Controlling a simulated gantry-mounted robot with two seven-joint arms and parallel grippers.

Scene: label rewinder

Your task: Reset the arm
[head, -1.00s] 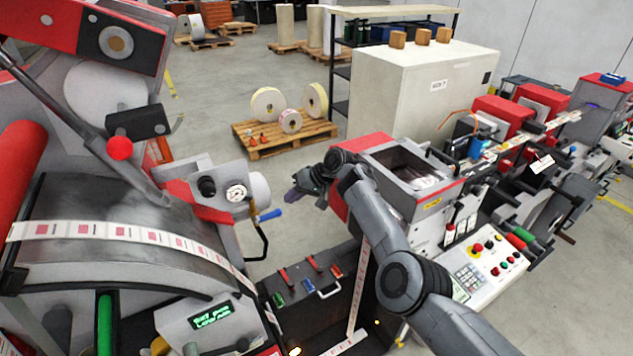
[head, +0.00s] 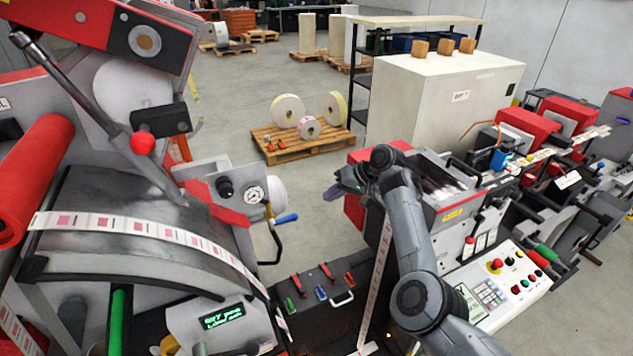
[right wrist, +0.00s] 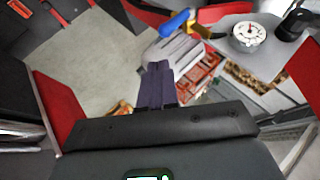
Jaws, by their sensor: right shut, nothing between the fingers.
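My right arm reaches in from the lower right of the head view. Its gripper (head: 338,192) is shut and empty, in the air in the gap between the two machine sections. In the right wrist view its dark fingers (right wrist: 155,85) are together, with nothing between them. My left gripper is not in view. I cannot tell for certain which part the task calls the arm. A long dark metal lever (head: 85,95) slants across the left machine. A red ball (head: 143,143) shows on or in front of it. A smaller handle with a blue grip (head: 285,218) sticks out below the gauge.
The gauge (head: 253,195) is on the left machine, above a striped label web (head: 140,228). A control panel (head: 500,285) with buttons stands at right. A dark tray with coloured-handled tools (head: 318,290) lies low between the machines. A pallet with rolls (head: 300,145) stands behind on open floor.

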